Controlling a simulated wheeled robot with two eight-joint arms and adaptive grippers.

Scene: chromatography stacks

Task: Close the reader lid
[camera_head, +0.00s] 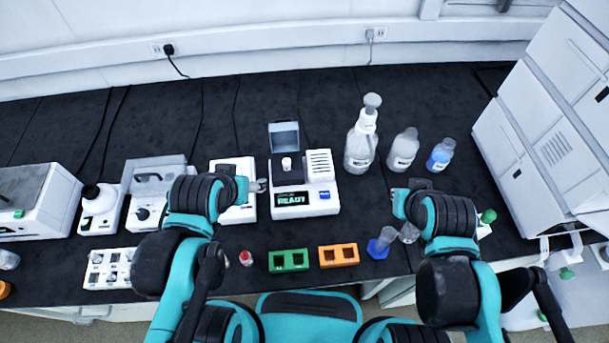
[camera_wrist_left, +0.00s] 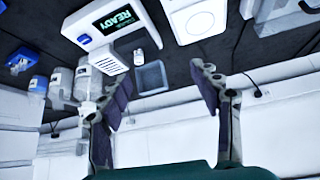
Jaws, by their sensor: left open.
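The white reader (camera_head: 322,201) stands mid-bench, its green display showing "READY". Its grey, translucent lid (camera_head: 284,135) is raised at the back left, and a small white vial (camera_head: 287,164) shows in front of it. In the left wrist view the reader (camera_wrist_left: 95,25) is at the top and the lid (camera_wrist_left: 151,78) shows between the fingers. My left gripper (camera_head: 258,185) is open and empty, just left of the reader's body in the head view. My right gripper (camera_head: 404,190) is right of the reader, over the bench; its fingers are too unclear to judge.
A white device (camera_head: 233,211) stands left of the reader, partly under my left gripper. Bottles, one tall (camera_head: 361,146), stand behind right. Green (camera_head: 289,261) and orange (camera_head: 339,255) racks lie in front. A blue-based item (camera_head: 378,249) is near my right arm.

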